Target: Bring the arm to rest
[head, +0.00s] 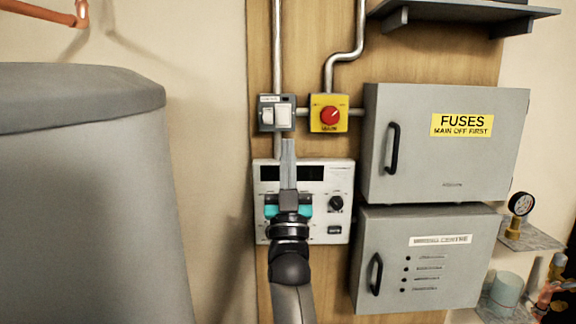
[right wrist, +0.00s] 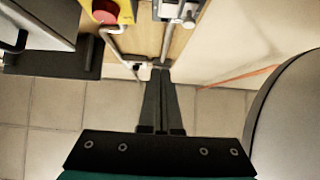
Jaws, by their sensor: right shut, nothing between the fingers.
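My right gripper (head: 288,145) points upward in front of the white control panel (head: 325,175), with its dark grey fingers pressed together and nothing between them. Whether the fingers touch the wall or panel cannot be told. In the right wrist view the closed fingers (right wrist: 159,75) show empty, with floor tiles and the board behind them. My left gripper is in neither view.
A yellow box with a red knob (head: 329,113) sits right of the switches. Right of it are a grey fuse cabinet (head: 440,155) and a lower cabinet (head: 450,268), both with black handles. A large grey tank (head: 85,200) stands left. A gauge (head: 521,204) is far right.

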